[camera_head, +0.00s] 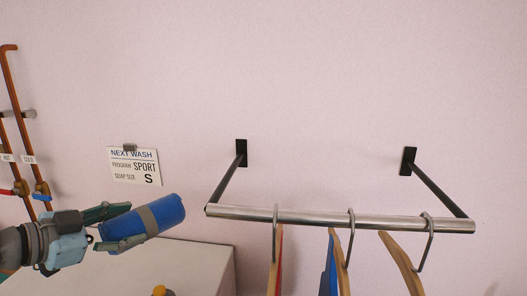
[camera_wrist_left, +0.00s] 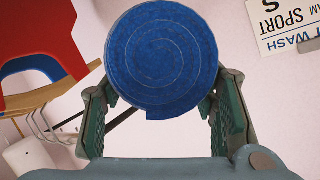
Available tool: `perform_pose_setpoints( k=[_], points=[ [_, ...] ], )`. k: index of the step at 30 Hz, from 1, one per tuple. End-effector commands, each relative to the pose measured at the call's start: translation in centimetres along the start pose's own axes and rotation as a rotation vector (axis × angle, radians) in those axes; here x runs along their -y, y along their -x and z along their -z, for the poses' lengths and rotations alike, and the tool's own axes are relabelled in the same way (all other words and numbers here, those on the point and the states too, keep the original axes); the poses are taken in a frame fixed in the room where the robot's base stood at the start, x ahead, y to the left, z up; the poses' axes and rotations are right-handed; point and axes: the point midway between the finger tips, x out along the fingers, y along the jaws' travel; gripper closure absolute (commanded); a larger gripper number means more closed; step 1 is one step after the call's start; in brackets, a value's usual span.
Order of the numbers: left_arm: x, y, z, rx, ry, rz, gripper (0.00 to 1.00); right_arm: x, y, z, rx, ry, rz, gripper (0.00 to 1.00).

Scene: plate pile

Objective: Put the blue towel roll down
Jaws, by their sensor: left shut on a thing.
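The blue towel roll (camera_head: 160,214) has a grey band around its middle and is tilted, its right end higher in the head view. My left gripper (camera_head: 128,226) is shut on it near its left end. The roll is above the white top surface at the lower left, with a gap below it as far as I can tell. In the left wrist view the roll's spiral end (camera_wrist_left: 162,58) faces the camera, between the two green fingers of my left gripper (camera_wrist_left: 162,112). My right gripper is in neither view.
A white surface (camera_head: 200,262) lies below the roll. A metal rail (camera_head: 330,219) on black brackets carries several hangers to the right. A yellow-capped item (camera_head: 161,291) stands at the bottom edge. A sign (camera_head: 134,166) and pipes (camera_head: 18,120) are on the wall.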

Motion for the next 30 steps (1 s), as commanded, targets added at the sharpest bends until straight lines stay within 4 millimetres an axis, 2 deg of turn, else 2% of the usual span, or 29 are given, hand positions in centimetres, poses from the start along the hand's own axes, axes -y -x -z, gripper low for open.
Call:
perform_pose_setpoints(
  k=[1,6,9,12,15,19,30],
  points=[
    [-2.6,-0.6,-0.3,-0.031,-0.026,-0.075,0.8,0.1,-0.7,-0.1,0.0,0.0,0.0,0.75],
    [-11.7,-1.3,-1.9,-0.121,-0.113,-0.292,0.8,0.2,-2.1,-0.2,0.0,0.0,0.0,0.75],
    [-16.3,-1.1,-4.2,-0.142,-0.138,-0.352,0.8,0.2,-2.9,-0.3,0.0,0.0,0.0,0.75],
    [-19.0,-1.0,-6.2,-0.149,-0.145,-0.367,0.8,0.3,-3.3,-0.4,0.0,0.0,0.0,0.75],
    [-20.7,-0.9,-8.1,-0.155,-0.147,-0.371,0.8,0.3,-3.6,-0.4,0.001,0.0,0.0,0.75],
    [-21.8,-0.8,-9.7,-0.158,-0.15,-0.369,0.8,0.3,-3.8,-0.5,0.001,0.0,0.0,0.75],
    [-21.9,-0.8,-10.0,-0.16,-0.151,-0.365,0.8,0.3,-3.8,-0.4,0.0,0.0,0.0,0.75]
  ],
)
